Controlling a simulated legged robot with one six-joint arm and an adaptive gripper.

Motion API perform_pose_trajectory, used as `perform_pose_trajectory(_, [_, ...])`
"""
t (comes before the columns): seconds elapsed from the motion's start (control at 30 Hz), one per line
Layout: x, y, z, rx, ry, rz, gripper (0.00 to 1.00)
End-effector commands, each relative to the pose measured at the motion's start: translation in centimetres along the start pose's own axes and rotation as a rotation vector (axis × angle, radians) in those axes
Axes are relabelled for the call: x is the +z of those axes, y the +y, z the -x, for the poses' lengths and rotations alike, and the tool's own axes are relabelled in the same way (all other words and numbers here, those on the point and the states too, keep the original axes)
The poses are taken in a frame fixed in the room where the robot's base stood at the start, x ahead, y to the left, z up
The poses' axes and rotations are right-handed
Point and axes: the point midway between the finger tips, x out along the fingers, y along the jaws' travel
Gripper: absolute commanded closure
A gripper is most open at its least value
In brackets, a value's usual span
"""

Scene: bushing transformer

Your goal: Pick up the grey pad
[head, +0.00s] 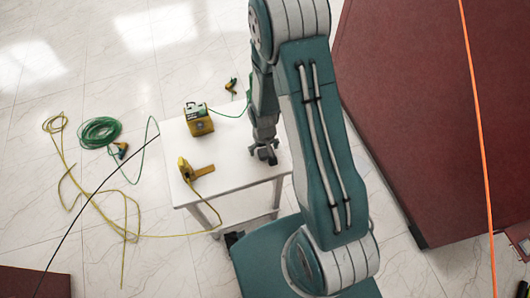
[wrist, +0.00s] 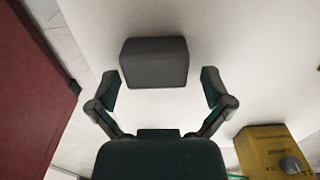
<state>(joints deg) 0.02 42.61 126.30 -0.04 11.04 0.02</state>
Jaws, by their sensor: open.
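The grey pad (wrist: 154,62) shows in the wrist view as a dark block with rounded corners on the white table (wrist: 230,30). My gripper (wrist: 159,78) is open and empty, with one finger to the left of the pad and one to the right. The fingertips are level with the pad's near part, with a gap on each side. In the head view my gripper (head: 264,152) points down over the right part of the white table (head: 235,160). I cannot make out the pad apart from the gripper there.
A yellow box (head: 199,121) stands at the table's back left; it also shows in the wrist view (wrist: 275,150). A yellow clamp-like tool (head: 194,170) lies at the left edge. Green cable (head: 99,131) and yellow cable lie on the floor. A large dark red block (head: 430,110) stands right.

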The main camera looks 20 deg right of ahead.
Motion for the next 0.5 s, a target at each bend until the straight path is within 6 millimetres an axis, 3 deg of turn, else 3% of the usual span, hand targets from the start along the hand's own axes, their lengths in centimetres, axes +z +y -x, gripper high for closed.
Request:
perform_pose_trajectory(0.07, [-0.01, 0.03, 0.03, 0.000, 0.000, 0.000, 0.00])
perform_pose_trajectory(0.2, [0.00, 0.06, 0.03, -0.001, 0.000, 0.000, 0.55])
perform_pose_trajectory(0.23, [0.00, 0.05, 0.04, 0.000, 0.000, 0.000, 0.60])
perform_pose_trajectory(0.5, [0.01, 0.01, -0.02, 0.000, -0.002, 0.000, 0.62])
